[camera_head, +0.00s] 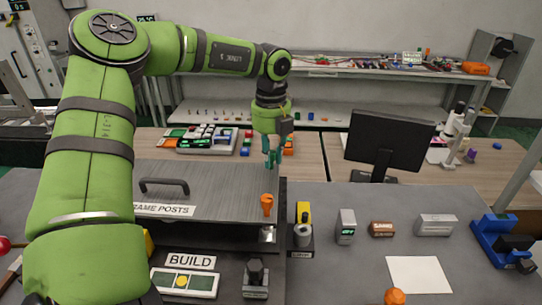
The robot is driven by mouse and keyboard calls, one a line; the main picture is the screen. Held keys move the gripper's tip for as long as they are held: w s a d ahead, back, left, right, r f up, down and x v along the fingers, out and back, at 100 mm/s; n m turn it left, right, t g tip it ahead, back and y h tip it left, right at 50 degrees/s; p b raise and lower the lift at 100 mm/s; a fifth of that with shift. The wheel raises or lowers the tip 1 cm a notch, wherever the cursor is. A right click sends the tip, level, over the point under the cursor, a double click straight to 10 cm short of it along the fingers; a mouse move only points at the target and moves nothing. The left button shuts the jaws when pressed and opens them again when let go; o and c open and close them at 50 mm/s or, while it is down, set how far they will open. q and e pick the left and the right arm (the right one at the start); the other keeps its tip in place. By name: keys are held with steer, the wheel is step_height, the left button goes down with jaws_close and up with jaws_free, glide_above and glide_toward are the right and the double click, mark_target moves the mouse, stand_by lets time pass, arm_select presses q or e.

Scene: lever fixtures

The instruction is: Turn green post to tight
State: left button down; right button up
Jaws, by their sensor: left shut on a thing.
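My left gripper (271,153) points down at the far right end of the grey panel lettered "GAME POSTS" (165,210). It is shut on a teal-green piece, the green post (273,160), mostly covered by the fingers. An orange post (266,204) stands upright on the near right corner of the panel, below the gripper in the picture and apart from it. The turn of the green post and any tight mark cannot be made out. My right gripper is not in view.
A dark handle (164,187) rises from the panel. To the right stand a yellow-and-grey fixture (303,229), a small grey box with a green display (346,228) and a monitor (388,140).

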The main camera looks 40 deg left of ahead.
arm_select(q)
steer(key=m, duration=0.1)
steer(key=m+b, duration=0.1)
steer(key=f+m+b, duration=0.1)
steer(key=shift+s+d, duration=0.1)
steer(key=shift+s, duration=0.15)
steer(key=shift+r+m+b, duration=0.1)
steer(key=shift+m+b, duration=0.45)
steer(key=shift+m, duration=0.55)
steer(key=m, duration=0.2)
steer(key=shift+m+b, duration=0.3)
steer(key=m, duration=0.5)
steer(key=shift+r, duration=0.1)
steer(key=m, duration=0.6)
steer(key=shift+a, duration=0.2)
steer(key=shift+r, duration=0.1)
